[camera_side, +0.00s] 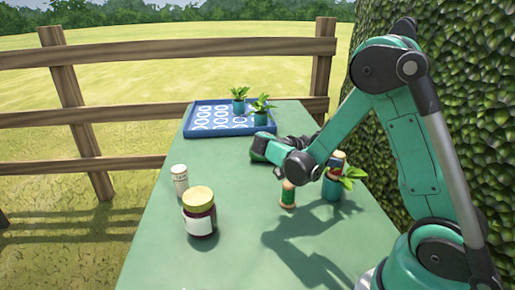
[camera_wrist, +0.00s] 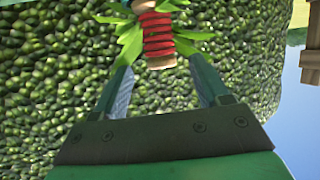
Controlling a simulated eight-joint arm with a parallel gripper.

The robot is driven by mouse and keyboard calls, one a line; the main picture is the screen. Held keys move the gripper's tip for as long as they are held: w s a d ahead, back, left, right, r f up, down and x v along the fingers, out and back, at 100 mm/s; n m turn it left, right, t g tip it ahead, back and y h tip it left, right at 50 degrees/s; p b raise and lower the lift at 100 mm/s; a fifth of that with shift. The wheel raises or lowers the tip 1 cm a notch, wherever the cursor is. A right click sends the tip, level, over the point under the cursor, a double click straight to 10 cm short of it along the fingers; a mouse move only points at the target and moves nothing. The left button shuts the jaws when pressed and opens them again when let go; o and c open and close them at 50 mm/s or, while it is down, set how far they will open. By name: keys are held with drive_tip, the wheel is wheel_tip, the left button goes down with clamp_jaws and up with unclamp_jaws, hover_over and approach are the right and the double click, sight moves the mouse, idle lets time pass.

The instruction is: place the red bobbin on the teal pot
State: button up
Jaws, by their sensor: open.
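The red bobbin (camera_side: 338,163), with red thread and tan ends, stands above the teal pot (camera_side: 331,189) at the right side of the table. Green leaves spread around its lower part. In the wrist view, which is upside down, the red bobbin (camera_wrist: 158,42) shows at the top with leaves about it. My gripper (camera_wrist: 159,66) is open, its fingertips on either side of the bobbin's near end in the picture. No finger visibly touches it, and its depth between them is hard to tell. In the side view my arm mostly hides the fingers. The pot is not visible in the wrist view.
A green bobbin (camera_side: 288,195) stands on the green table (camera_side: 255,245) left of the pot. A jar (camera_side: 200,213) and a white bottle (camera_side: 180,180) stand at left. A blue tray (camera_side: 193,131) with potted plants (camera_side: 240,101) lies at the back. A hedge rises at right.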

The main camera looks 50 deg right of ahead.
drive_tip(key=w+a+r+n+t+y, duration=0.1)
drive_tip(key=a+n+t+y, duration=0.5)
drive_tip(key=a+n, duration=0.3)
drive_tip(key=w+a+r+n+t+y, duration=0.1)
drive_tip(key=a+r+n+t+y, duration=0.1)
drive_tip(key=a+n+t+y, duration=0.4)
drive_tip(key=a+n+t, duration=0.1)
drive_tip(key=a+n, duration=0.3)
drive_tip(key=n, duration=0.4)
drive_tip(key=shift+a+r, duration=0.15)
drive_tip(key=shift+r, duration=0.15)
